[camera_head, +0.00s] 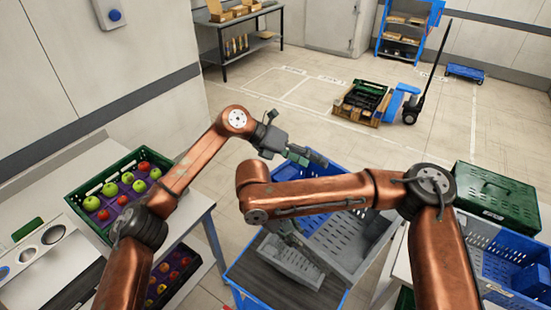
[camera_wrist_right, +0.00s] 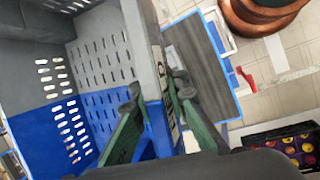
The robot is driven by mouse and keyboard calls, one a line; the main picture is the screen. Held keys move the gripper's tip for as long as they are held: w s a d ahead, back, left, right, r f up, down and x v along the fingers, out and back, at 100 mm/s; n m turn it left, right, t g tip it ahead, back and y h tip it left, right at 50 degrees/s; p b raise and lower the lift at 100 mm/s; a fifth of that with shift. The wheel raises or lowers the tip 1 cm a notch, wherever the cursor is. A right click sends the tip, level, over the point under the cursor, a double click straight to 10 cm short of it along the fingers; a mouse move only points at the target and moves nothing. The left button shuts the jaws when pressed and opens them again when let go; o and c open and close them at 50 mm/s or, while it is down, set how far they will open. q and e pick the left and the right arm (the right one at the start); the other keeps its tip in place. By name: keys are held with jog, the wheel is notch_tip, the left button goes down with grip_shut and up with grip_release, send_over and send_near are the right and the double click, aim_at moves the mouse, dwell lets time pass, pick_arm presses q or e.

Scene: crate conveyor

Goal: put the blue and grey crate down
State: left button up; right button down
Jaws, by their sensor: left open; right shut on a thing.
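The blue and grey crate (camera_head: 350,240) is in the middle of the head view, with slotted walls, partly hidden by my right arm. In the right wrist view its grey and blue inside (camera_wrist_right: 95,65) fills the left. My right gripper (camera_wrist_right: 158,95) is shut on the crate's wall, one green finger on each side of it. In the head view the right gripper (camera_head: 284,232) is mostly covered by my arm. My left gripper (camera_head: 298,153) is open and empty, above and beyond the crate's far side. I cannot tell whether the crate rests on anything.
A dark board with a blue edge (camera_head: 255,278) lies beside the crate. A green crate of apples (camera_head: 80,195) is on the left table. A closed green crate (camera_head: 497,195) and a blue-grey crate (camera_head: 480,235) stand at right. Open floor (camera_head: 300,110) lies beyond.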

pick_arm(q)
jog(key=a+t+y, duration=0.2)
jog(key=a+y, duration=0.3)
pick_arm(e)
jog(key=shift+r, duration=0.1)
pick_arm(q)
jog(key=t+y, duration=0.1)
jog(key=y, duration=0.2)
send_near(284, 174)
jog(key=shift+m, duration=0.3)
jog(key=x, duration=1.1)
jog(key=shift+f, duration=0.35)
jog(key=shift+c, duration=0.2)
